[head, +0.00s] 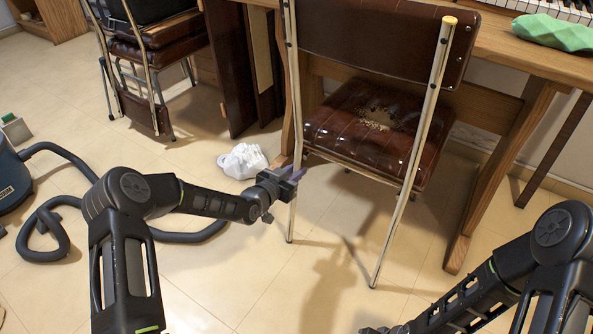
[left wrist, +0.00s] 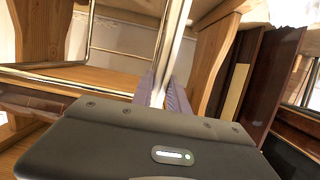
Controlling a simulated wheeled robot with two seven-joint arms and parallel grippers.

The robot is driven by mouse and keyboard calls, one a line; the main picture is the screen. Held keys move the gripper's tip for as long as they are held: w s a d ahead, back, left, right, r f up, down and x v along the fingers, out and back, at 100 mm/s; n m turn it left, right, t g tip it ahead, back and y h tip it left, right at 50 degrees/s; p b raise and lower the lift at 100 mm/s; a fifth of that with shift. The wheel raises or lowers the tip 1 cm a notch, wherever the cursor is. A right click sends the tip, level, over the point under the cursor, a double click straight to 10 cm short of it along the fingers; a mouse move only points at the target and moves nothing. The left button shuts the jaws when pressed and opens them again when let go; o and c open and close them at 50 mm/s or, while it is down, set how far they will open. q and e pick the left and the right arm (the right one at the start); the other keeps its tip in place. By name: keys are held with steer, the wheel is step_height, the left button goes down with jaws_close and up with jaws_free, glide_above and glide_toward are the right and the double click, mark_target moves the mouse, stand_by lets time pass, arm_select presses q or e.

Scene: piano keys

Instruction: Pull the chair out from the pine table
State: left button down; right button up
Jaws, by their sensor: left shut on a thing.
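The chair (head: 330,137) has a brown padded seat with a torn patch, a brown backrest and metal tube legs. Its back faces me and its seat reaches in under the pine table (head: 505,52). My left gripper (head: 291,175) is shut on the chair's left rear tube, below seat height. In the left wrist view, the purple fingers (left wrist: 163,92) sit on either side of the shiny tube (left wrist: 174,42). My right arm comes in at the lower right of the head view; its gripper end is cut off by the bottom edge, so its jaws cannot be judged.
A second brown chair (head: 155,50) stands at upper left. A white crumpled thing (head: 243,161) lies on the floor behind my left forearm. A blue vacuum cleaner (head: 10,178) with a dark hose is at left. A green object (head: 553,32) and piano keys (head: 560,8) are on the table.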

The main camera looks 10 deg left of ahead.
arm_select(q)
steer(key=shift+s, duration=0.1)
steer(key=shift+s+a+f+p, duration=0.1)
steer(key=shift+s+a+p, duration=0.25)
steer(key=shift+s, duration=0.45)
steer(key=shift+s+a+f+p, duration=0.15)
steer(key=shift+s+a, duration=0.25)
steer(key=shift+s, duration=0.4)
steer(key=shift+s+a+r+p, duration=0.1)
steer(key=shift+s+a+p, duration=0.3)
steer(key=shift+s, duration=0.4)
steer(key=shift+s+a, duration=0.1)
steer(key=shift+s+a+p, duration=0.2)
steer(key=shift+s+a, duration=0.1)
steer(key=shift+s, duration=0.5)
steer(key=shift+s+a+p, duration=0.2)
steer(key=shift+s+a, duration=0.1)
steer(key=shift+s, duration=0.5)
steer(key=shift+s+a+p, duration=0.2)
steer(key=shift+s+a, duration=0.1)
steer(key=shift+s, duration=0.5)
